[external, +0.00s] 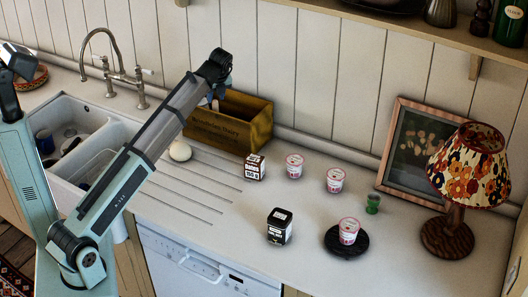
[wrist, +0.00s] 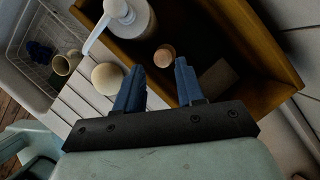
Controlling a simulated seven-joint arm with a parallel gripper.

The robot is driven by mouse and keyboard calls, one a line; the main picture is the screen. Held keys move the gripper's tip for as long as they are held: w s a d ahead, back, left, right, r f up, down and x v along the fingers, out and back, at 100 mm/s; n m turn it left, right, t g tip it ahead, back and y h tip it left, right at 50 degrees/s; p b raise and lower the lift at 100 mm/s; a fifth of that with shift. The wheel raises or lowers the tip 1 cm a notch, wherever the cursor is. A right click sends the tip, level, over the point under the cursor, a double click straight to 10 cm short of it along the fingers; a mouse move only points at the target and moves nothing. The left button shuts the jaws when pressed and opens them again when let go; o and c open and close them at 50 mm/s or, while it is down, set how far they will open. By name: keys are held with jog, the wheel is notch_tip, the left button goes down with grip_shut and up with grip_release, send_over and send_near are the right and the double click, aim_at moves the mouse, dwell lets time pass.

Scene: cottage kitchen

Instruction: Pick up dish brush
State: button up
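My gripper (wrist: 160,67) is open, its two blue fingers apart with nothing between their tips. In the external view my gripper (external: 214,98) is over the left end of a wooden crate (external: 245,125). The wrist view looks down into this crate (wrist: 262,38). A small round tan end (wrist: 164,56) shows inside it, just beyond the fingertips; I cannot tell whether it belongs to the dish brush. No brush head or bristles can be made out. A pale round object (wrist: 107,78) lies outside the crate, left of the fingers; it also shows in the external view (external: 180,151).
A white pump bottle (wrist: 130,18) stands at the crate's left side. The sink (external: 75,125) holds dishes. The grooved counter in front is mostly clear.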

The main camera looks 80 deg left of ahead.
aim_at(216, 101)
jog(key=shift+x, duration=2.7)
jog(key=shift+w, duration=0.25)
grip_shut()
